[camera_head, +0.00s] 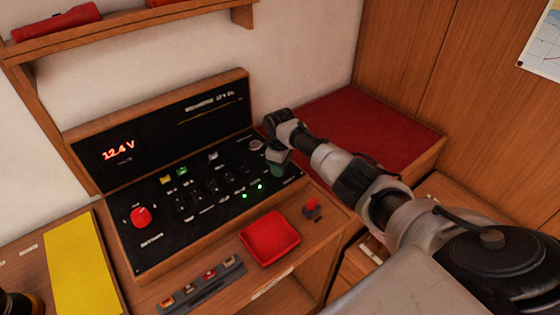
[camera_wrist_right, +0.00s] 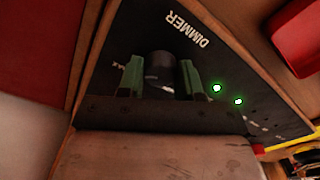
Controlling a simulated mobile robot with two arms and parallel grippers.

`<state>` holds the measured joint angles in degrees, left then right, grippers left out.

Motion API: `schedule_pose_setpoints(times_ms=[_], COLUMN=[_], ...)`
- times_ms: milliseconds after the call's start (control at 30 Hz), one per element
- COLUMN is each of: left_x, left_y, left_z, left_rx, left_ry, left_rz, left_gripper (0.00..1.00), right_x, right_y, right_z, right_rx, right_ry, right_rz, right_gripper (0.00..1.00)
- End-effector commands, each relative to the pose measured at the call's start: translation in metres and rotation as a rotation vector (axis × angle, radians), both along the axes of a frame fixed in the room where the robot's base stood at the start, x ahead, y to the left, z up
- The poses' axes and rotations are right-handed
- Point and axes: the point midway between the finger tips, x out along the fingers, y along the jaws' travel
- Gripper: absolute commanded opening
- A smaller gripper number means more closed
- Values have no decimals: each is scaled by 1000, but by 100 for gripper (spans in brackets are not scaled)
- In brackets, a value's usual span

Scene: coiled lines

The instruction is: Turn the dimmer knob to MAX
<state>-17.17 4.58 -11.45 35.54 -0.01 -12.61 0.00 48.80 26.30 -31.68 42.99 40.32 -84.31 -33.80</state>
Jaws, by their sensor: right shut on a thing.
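The dimmer knob (camera_wrist_right: 160,72) is a dark round knob on the black panel, beside the white DIMMER label (camera_wrist_right: 188,30) in the right wrist view. My right gripper (camera_head: 277,165) is at the right end of the panel. Its green fingers stand on either side of the knob and are shut on it. In the head view the gripper hides the knob. My left gripper is not in view.
The control panel (camera_head: 165,258) also carries a red rotary knob (camera_head: 140,215), rows of switches and two lit green lamps. A red tray (camera_head: 270,238) lies in front. A red-topped box (camera_head: 365,132) stands to the right, behind my arm. A shelf (camera_head: 130,27) hangs above.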

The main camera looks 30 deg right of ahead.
Motion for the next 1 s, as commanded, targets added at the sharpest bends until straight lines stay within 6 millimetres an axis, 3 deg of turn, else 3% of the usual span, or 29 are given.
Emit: schedule_pose_setpoints(times_ms=[400, 1000], left_x=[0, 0], left_y=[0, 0], left_z=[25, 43], left_rx=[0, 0], left_ry=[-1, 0], left_rz=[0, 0], left_gripper=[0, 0], right_x=[0, 0], right_y=[1, 0], right_z=[2, 1], right_rx=[1, 1], right_ry=[1, 0], right_rz=[-397, -899], right_gripper=[12, 12])
